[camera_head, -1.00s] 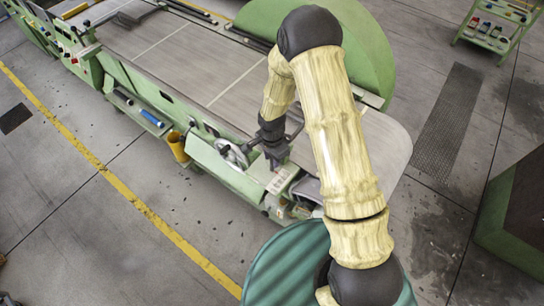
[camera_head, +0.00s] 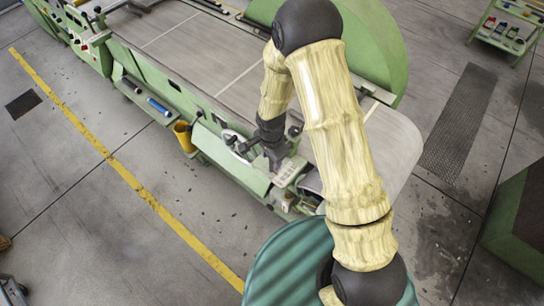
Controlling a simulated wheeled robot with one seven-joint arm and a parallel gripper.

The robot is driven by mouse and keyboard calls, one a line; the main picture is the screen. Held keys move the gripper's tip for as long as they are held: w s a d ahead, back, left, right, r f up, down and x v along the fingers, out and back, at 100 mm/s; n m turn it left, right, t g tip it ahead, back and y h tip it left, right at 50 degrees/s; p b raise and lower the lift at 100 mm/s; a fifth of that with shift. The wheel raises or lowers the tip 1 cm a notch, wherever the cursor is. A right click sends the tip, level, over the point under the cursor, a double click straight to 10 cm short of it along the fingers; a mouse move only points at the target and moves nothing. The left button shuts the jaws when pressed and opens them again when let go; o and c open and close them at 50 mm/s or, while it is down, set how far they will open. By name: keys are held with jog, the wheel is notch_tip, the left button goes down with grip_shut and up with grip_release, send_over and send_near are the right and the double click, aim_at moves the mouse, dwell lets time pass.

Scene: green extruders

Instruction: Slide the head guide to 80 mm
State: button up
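The green machine has a long grey belt table (camera_head: 180,50) and a handwheel (camera_head: 236,144) on its near side. My gripper (camera_head: 276,166) is dark and points down at the near end of the machine, just right of the handwheel. A small pale plate with markings (camera_head: 286,173) lies beside and below the fingertips. The fingers are small and dark against dark parts, so I cannot tell whether they are open or shut, or touching anything. I cannot pick out the head guide or read any scale; my arm covers part of this end.
A yellow container (camera_head: 184,138) and a blue cylinder (camera_head: 158,106) are along the machine's near side. A large green disc-shaped part (camera_head: 385,50) rises behind my arm. A tool cart (camera_head: 508,28) stands at the top right. Floor left of the yellow line (camera_head: 120,185) is mostly clear.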

dwell(0.3)
notch_tip(320, 180, up, 17)
jog(key=b, duration=0.4)
jog(key=shift+r, duration=0.2)
dwell(0.5)
jog(key=s+d+n+t, duration=0.1)
jog(key=s+d+n, duration=0.3)
jog(key=d, duration=0.4)
jog(key=s+d+n+t+b, duration=0.1)
jog(key=s+d+n, duration=0.4)
jog(key=d, duration=0.3)
jog(key=shift+d+f+n+t, duration=0.25)
jog(key=shift+d+n+t, duration=0.05)
jog(key=shift+n, duration=0.1)
jog(key=shift+s, duration=0.1)
dwell(0.4)
